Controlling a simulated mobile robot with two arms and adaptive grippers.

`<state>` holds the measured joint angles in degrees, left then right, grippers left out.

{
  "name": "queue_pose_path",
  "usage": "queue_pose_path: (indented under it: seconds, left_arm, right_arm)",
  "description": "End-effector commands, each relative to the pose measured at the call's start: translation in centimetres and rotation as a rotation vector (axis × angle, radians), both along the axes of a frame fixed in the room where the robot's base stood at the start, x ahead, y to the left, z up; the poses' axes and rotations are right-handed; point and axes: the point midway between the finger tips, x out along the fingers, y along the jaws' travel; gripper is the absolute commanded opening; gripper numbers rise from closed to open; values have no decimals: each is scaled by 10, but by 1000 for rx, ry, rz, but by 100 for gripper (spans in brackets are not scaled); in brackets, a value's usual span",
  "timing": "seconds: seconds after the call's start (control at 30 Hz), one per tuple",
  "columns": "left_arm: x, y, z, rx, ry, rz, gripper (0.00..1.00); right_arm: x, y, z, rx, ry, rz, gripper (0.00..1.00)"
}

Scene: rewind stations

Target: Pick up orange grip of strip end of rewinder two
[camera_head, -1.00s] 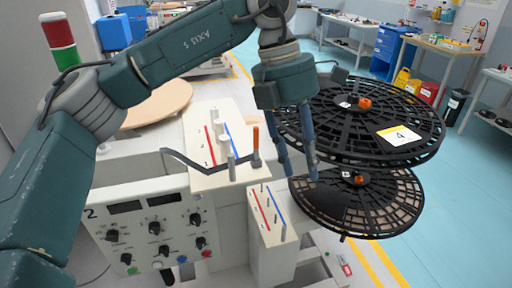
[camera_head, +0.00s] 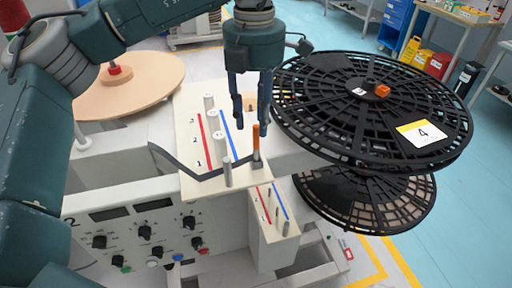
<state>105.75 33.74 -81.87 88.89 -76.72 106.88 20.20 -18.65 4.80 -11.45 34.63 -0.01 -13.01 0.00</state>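The orange grip (camera_head: 256,135) stands upright on a small dark base at the front right of the white top plate (camera_head: 190,104) of the machine marked 2. A dark strip (camera_head: 178,164) runs from the left, around a grey post, to this grip. My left gripper (camera_head: 251,118) points down just above and around the height of the orange grip's top, with its two fingers apart. Whether the grip lies between the fingers in depth is hard to tell. Nothing shows held in it. My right gripper is out of view.
Large black reels (camera_head: 365,105) stand close on the right, the upper one labelled 4. Pegs (camera_head: 213,120) rise from the plate near the fingers. A control panel (camera_head: 150,235) faces forward. A tan disc (camera_head: 125,85) lies back left. Open blue floor is at far right.

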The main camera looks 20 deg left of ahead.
Motion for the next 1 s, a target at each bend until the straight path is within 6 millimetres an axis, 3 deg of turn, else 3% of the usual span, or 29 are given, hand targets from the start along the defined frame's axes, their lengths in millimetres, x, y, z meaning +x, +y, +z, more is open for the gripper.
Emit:
queue_pose_path:
  seconds: [0.2, 0.37, 0.63, 0.8, 1.0]
  left_arm:
    - [0, -1, -25, 2, 4, -1, 34]
    - [1, -1, -46, 0, 1, 0, 34]
    - [2, -1, -52, -1, 0, 0, 34]
    - [2, -1, -51, -1, 0, 0, 0]
    - [2, -1, -51, -1, -1, 0, 0]
  right_arm:
    - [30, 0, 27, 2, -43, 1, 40]
    - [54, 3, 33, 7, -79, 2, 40]
    - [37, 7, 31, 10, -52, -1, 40]
    - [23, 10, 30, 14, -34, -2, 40]
    - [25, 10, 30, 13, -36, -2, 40]
